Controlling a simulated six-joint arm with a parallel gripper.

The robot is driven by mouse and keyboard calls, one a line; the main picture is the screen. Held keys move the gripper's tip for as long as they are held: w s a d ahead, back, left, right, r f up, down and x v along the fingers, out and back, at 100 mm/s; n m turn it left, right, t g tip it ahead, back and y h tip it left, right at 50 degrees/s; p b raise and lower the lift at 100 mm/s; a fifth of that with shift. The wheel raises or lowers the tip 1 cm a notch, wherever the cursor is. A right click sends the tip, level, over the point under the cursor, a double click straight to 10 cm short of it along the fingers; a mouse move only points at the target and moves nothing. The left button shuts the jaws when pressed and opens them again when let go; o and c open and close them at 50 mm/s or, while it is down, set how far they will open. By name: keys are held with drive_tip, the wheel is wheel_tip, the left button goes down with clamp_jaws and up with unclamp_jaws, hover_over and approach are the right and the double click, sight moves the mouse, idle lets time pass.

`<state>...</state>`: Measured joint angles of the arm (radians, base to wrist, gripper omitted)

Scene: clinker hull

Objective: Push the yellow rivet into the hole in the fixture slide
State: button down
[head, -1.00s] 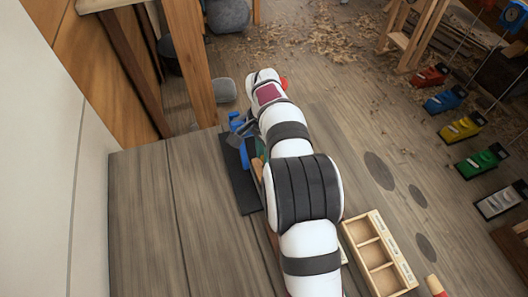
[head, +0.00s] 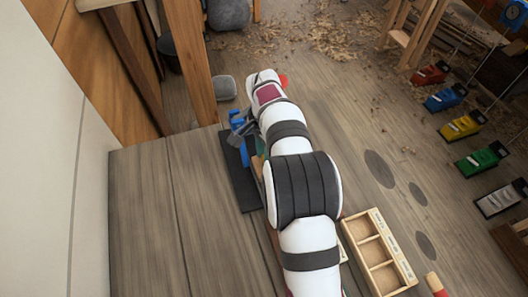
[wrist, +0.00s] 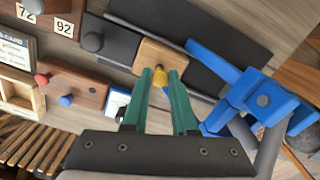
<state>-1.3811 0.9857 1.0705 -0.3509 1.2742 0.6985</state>
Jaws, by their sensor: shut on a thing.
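In the wrist view the yellow rivet (wrist: 160,77) shows between the green fingertips of my gripper (wrist: 160,82), which is shut on it. Just beyond it is a light wooden block (wrist: 152,50), which looks like the fixture slide, lying between grey rails on a dark base (wrist: 115,42). The rivet's tip overlaps the block's near edge in the picture.
A blue clamp-like part (wrist: 262,98) stands close right of my gripper in the wrist view. At left are a brown block (wrist: 90,88) with red and blue knobs and a wooden tray (wrist: 18,92). In the head view a divided wooden box (head: 378,252) stands right of my arm.

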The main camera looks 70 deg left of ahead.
drive_tip(key=shift+f, duration=0.75)
drive_tip(key=c, duration=0.6)
unclamp_jaws()
drive_tip(key=shift+r, duration=0.1)
wheel_tip(320, 180, up, 8)
drive_tip(key=shift+f, duration=0.1)
